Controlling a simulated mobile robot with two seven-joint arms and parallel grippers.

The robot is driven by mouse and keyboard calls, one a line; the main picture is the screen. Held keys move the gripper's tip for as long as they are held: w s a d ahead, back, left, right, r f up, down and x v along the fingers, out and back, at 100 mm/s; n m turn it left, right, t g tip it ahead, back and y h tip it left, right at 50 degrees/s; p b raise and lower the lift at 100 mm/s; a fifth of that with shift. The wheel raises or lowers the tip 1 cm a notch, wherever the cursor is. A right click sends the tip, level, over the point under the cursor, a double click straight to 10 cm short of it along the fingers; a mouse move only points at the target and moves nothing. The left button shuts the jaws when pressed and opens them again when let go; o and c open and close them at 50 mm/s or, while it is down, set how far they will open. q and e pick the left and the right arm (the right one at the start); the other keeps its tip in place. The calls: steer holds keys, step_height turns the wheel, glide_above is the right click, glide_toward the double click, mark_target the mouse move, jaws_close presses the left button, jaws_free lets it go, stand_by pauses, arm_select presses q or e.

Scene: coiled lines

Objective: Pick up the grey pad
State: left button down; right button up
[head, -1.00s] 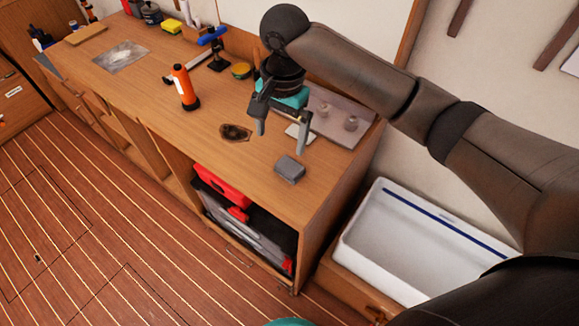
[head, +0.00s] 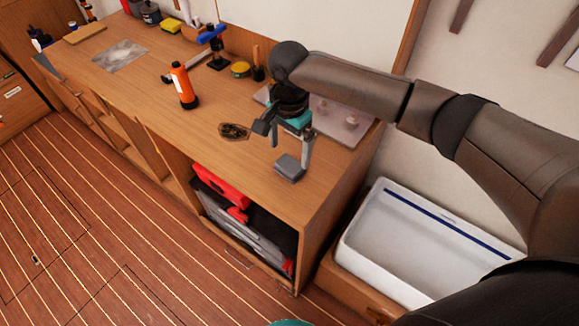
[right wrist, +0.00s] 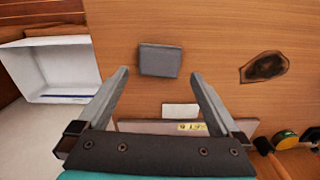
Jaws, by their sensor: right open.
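The grey pad (head: 289,168) lies on the wooden worktop near its front right end. It also shows in the right wrist view (right wrist: 160,60), flat on the wood, just beyond the fingertips and between their lines. My right gripper (head: 290,154) is open and empty, over the worktop close to the pad; in the head view one finger comes down right beside the pad. In the right wrist view the open fingers (right wrist: 159,75) stand apart on either side, with nothing between them. My left gripper is not in view.
A dark oval mark (head: 234,132) lies left of the pad. A grey board (head: 345,128) with small metal pieces lies behind. A white bin (head: 420,245) is right of the bench. A small white card (right wrist: 180,110) lies near the pad.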

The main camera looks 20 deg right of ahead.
mark_target(290, 164)
step_height(290, 164, down, 5)
steer(key=shift+r+b, duration=0.1)
steer(key=shift+b, duration=0.3)
steer(key=c, duration=1.2)
